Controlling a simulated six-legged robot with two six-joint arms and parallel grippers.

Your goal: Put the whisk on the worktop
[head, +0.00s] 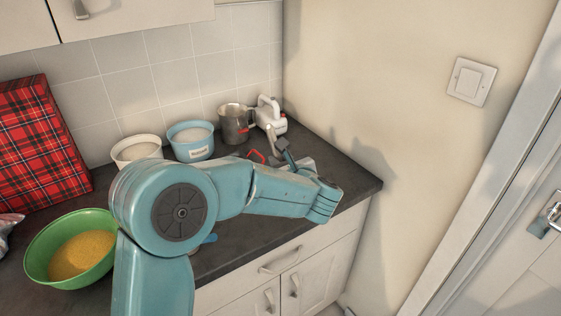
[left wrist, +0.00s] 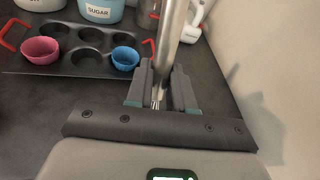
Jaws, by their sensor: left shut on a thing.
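The whisk (left wrist: 171,35) shows in the left wrist view as a shiny metal handle, with a few wires visible low between my fingers. My left gripper (left wrist: 163,78) is shut on it, and the handle points away from the palm. In the head view my left gripper (head: 283,153) is small and partly hidden behind my teal arm, over the right end of the dark worktop (head: 245,232). I cannot tell whether the whisk touches the worktop. My right gripper is not in view.
A muffin tin (left wrist: 88,73) with pink and blue cups lies left of the gripper. Behind stand a sugar tub (head: 191,141), a metal jug (head: 235,124) and a white appliance (head: 270,113). A green bowl (head: 72,249) is at left. The wall (head: 345,90) bounds the right.

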